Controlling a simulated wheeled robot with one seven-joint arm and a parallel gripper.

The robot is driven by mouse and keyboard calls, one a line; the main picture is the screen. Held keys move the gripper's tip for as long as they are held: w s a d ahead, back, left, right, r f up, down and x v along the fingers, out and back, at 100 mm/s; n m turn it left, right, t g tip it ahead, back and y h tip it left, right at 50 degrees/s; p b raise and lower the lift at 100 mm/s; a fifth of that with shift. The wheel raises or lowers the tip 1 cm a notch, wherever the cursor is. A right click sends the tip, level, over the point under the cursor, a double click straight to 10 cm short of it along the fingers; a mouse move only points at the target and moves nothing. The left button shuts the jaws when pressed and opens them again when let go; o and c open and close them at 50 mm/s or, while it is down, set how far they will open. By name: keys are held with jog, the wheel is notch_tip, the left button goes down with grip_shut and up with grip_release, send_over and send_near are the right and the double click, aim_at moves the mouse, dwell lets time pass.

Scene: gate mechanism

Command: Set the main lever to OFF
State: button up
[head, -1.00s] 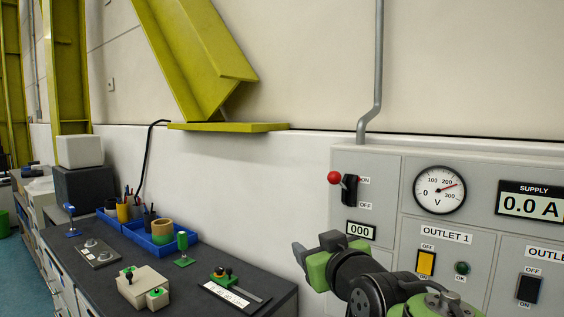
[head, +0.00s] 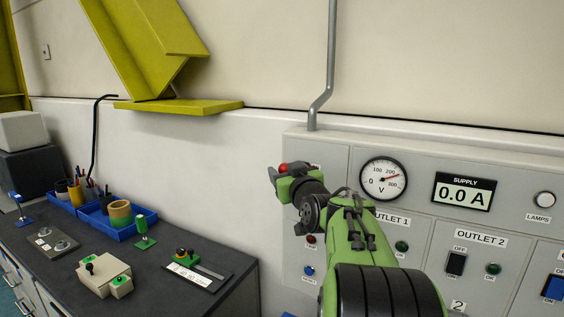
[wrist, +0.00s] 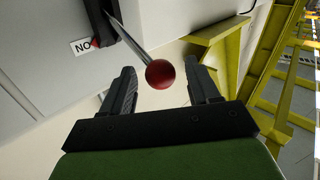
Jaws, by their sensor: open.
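In the wrist view the ball lies between the two dark fingertips of my gripper (wrist: 160,80), with gaps at both sides. My gripper is open. The lever's black base (wrist: 101,22) is beside a label that reads ON upside down. In the head view the red ball (head: 283,167) shows at my gripper (head: 279,173), which hides most of the lever and the OFF label.
The grey panel (head: 340,144) carries a voltmeter (head: 383,179), a supply display (head: 463,193) reading 0.0 A and outlet switches. A dark bench (head: 160,270) with small fixtures stands at the left. A yellow beam (head: 150,50) is on the wall above.

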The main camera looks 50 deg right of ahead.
jog(key=shift+x, duration=0.8)
jog(key=shift+a, duration=0.15)
grip_shut()
jog(key=shift+f+b, duration=0.2)
jog(key=shift+b, duration=0.1)
